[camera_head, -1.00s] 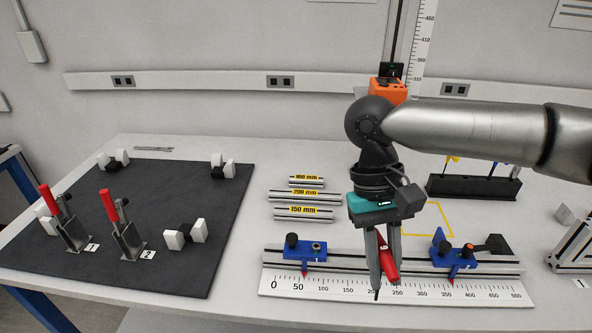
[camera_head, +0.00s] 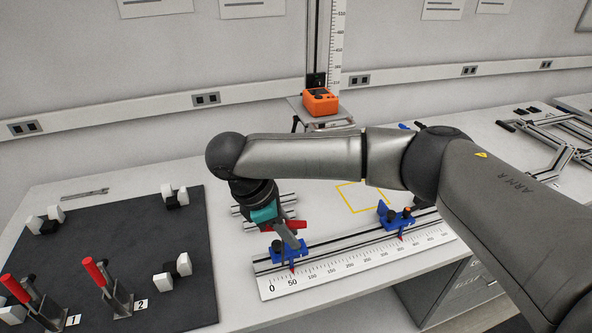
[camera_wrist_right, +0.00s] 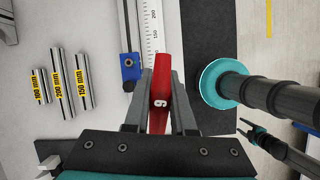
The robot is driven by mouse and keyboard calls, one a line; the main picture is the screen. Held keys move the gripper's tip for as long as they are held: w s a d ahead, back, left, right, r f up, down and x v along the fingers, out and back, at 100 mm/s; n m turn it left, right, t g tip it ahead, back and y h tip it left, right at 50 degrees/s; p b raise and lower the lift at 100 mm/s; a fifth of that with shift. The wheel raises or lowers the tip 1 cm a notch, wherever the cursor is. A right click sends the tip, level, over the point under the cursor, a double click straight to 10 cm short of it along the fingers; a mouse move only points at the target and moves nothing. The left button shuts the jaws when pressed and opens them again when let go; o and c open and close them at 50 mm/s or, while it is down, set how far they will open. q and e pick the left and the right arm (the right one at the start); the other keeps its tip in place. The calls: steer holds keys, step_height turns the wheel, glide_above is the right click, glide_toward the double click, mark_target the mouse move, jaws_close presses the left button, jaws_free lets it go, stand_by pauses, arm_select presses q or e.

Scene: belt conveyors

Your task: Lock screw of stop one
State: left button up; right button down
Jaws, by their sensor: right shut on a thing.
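Two blue stops with dark knobs sit on the rail above the ruler: the left stop (camera_head: 287,253) near the 50 mark, the right stop (camera_head: 397,216) farther along. The left one also shows in the right wrist view (camera_wrist_right: 130,66). My right gripper (camera_head: 292,238) is shut on a red-handled tool (camera_wrist_right: 161,92) bearing a single digit. It is at the left stop and hides part of it. Whether the tool's tip touches the screw cannot be told. What looks like my left gripper (camera_wrist_right: 246,130) shows small in the right wrist view; its jaws are unclear.
The ruler (camera_head: 272,288) runs along the table's front edge. Metal bars with yellow labels (camera_wrist_right: 61,82) lie beside the rail. A dark mat (camera_head: 120,235) holds red-handled clamps (camera_head: 98,275) at the left. An orange device (camera_head: 320,102) stands behind. The yellow-outlined square (camera_head: 361,197) is empty.

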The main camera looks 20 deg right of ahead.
steer(key=w+d+r+n+t+y+p, duration=0.1)
steer(key=w+n+p, duration=0.3)
steer(key=n, duration=0.6)
steer(key=w+d+r+n+t+y+p, duration=0.2)
steer(key=w+n+t+y+p, duration=0.1)
steer(key=n+p, duration=0.5)
steer(key=shift+w+d+r+n+t+y+p, duration=0.35)
steer(key=shift+w+n+y, duration=0.2)
steer(key=shift+n, duration=0.55)
steer(key=f+n+b, duration=0.1)
steer(key=n, duration=0.1)
steer(key=f+n+y+b, duration=0.1)
steer(key=f+n+b, duration=0.1)
steer(key=f+n+y+b, duration=0.1)
steer(key=b, duration=0.1)
steer(key=shift+a+f+n, duration=0.3)
steer(key=shift+a+n, duration=0.05)
steer(key=shift+n, duration=0.05)
steer(key=shift+w+f+b, duration=0.1)
steer(key=shift+f+b, duration=0.8)
steer(key=shift+b, duration=0.05)
